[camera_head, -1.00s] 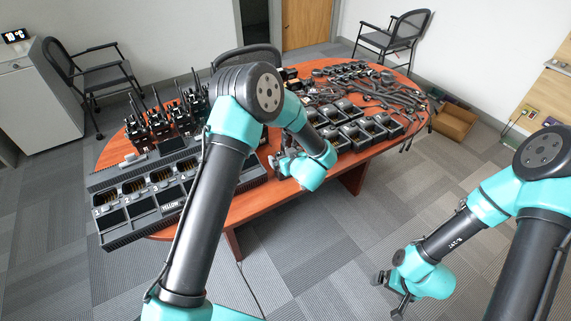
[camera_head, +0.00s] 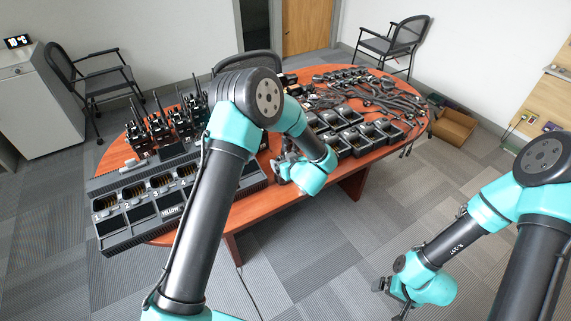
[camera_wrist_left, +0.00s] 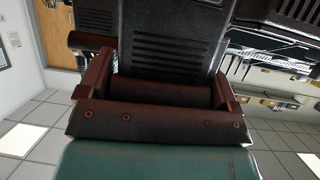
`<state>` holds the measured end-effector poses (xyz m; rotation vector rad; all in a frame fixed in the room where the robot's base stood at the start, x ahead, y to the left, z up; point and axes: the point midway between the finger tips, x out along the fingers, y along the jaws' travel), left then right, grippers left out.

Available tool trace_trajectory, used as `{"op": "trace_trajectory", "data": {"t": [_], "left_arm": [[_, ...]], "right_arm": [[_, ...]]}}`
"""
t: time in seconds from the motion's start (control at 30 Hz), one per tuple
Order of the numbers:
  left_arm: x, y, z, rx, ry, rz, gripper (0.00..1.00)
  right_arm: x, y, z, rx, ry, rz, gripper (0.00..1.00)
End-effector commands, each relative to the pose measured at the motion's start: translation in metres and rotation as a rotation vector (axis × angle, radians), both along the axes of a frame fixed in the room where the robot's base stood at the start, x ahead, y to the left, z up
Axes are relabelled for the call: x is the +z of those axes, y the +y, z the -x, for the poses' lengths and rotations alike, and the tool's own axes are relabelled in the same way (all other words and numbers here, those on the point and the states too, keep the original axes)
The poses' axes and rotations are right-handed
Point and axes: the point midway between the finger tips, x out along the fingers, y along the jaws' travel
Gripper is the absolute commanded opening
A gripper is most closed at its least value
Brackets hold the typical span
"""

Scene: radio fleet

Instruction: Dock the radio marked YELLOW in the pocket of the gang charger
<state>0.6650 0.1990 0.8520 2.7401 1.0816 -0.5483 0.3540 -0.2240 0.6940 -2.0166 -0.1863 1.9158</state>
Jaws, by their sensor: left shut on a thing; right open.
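The gang charger (camera_head: 125,237) is a long black unit with a row of pockets at the left of the table in the head view. A YELLOW label (camera_head: 172,211) shows on its front strip. My left gripper (camera_head: 280,172) is right of the charger over the table, partly hidden by my arm. In the left wrist view its fingers (camera_wrist_left: 158,88) are shut on a black ribbed body (camera_wrist_left: 172,45), which looks like a radio. No marking on it is readable. My right gripper (camera_head: 392,296) is open and empty, over the floor at the lower right.
Several radios with antennas (camera_head: 165,128) stand behind the charger. Several small single chargers (camera_head: 365,138) and tangled cables (camera_head: 375,97) cover the right part of the table. A cardboard box (camera_head: 453,126) is on the floor at right.

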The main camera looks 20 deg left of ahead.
Motion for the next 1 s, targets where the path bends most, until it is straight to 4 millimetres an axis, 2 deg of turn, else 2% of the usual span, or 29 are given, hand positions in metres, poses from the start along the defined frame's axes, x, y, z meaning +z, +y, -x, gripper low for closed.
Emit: {"op": "trace_trajectory", "data": {"t": [0.27,0.33,0.7,0.9,1.0], "left_arm": [[0.035,0.000,-0.001,0.002,-0.007,-0.002,0.48],[0.032,-0.005,0.015,-0.002,0.001,-0.004,0.48],[0.041,-0.031,0.101,-0.004,0.000,-0.005,0.48],[0.044,-0.041,0.136,-0.002,-0.001,-0.003,0.48],[0.045,-0.044,0.146,0.000,-0.002,-0.003,0.48]], "right_arm": [[0.000,0.000,0.000,0.000,0.000,0.000,1.00],[0.000,0.000,0.000,0.000,0.000,0.000,1.00],[0.000,0.000,0.000,0.000,0.000,0.000,1.00],[0.000,0.000,0.000,0.000,0.000,0.000,1.00],[0.000,0.000,0.000,0.000,0.000,0.000,1.00]]}}
